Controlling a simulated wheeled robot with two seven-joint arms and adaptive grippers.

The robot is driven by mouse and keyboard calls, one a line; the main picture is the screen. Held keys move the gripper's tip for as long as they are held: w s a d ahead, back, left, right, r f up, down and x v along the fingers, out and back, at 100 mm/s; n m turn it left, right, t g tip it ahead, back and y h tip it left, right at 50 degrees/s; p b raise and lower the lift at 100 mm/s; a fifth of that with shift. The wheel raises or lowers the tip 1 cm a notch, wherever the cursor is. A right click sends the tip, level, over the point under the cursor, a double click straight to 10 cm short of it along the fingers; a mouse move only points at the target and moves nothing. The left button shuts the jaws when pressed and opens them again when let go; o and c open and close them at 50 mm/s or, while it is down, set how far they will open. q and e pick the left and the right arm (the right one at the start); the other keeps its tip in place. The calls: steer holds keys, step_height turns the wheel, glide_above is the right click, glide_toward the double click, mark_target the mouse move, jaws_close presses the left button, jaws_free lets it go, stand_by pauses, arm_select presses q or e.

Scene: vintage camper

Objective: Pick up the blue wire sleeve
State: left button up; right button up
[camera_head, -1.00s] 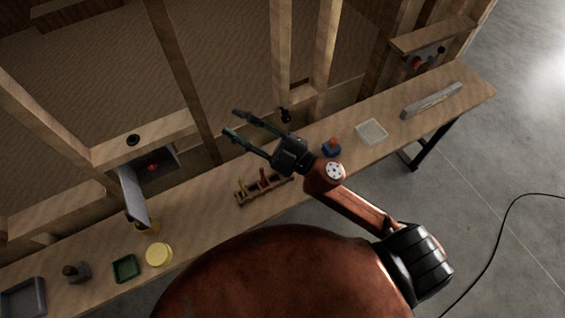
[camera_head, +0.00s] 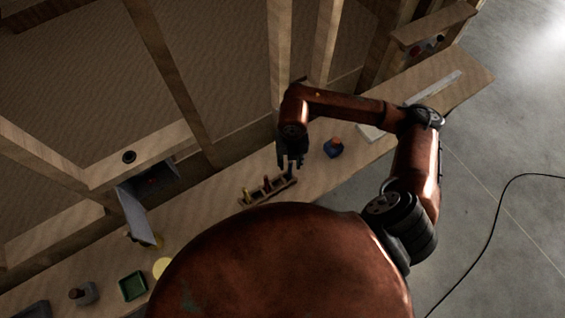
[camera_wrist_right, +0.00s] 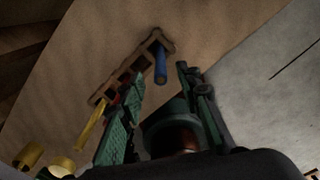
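The blue wire sleeve (camera_wrist_right: 160,63) stands at one end of a brown wooden rack (camera_wrist_right: 132,67) in the right wrist view. The rack (camera_head: 268,191) lies on the workbench in the head view, where I cannot make the blue sleeve out clearly near the fingers. My right gripper (camera_head: 291,167) points down at the rack's right end. In the wrist view its green fingers (camera_wrist_right: 160,77) are spread apart and empty, with the sleeve appearing beyond and between the tips, apparently apart from them. My left gripper is not in view.
The rack also holds a red piece (camera_wrist_right: 116,101) and a yellow piece (camera_wrist_right: 95,126). A blue pot with an orange top (camera_head: 333,147) stands right of the gripper. A green tray (camera_head: 132,286) and an open grey box (camera_head: 137,212) are at the left. Wooden posts rise behind the bench.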

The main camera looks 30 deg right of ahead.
mark_target(290, 171)
steer(key=shift+w+d, duration=0.25)
steer(key=shift+s+f, duration=0.4)
steer(key=shift+f, duration=0.3)
steer(key=shift+w+a+f, duration=0.15)
steer(key=shift+w+f, duration=0.05)
steer(key=shift+f, duration=0.45)
step_height(290, 171, down, 4)
steer(key=shift+f, duration=0.2)
steer(key=shift+w+f, duration=0.15)
steer(key=shift+f, duration=0.05)
jaws_close()
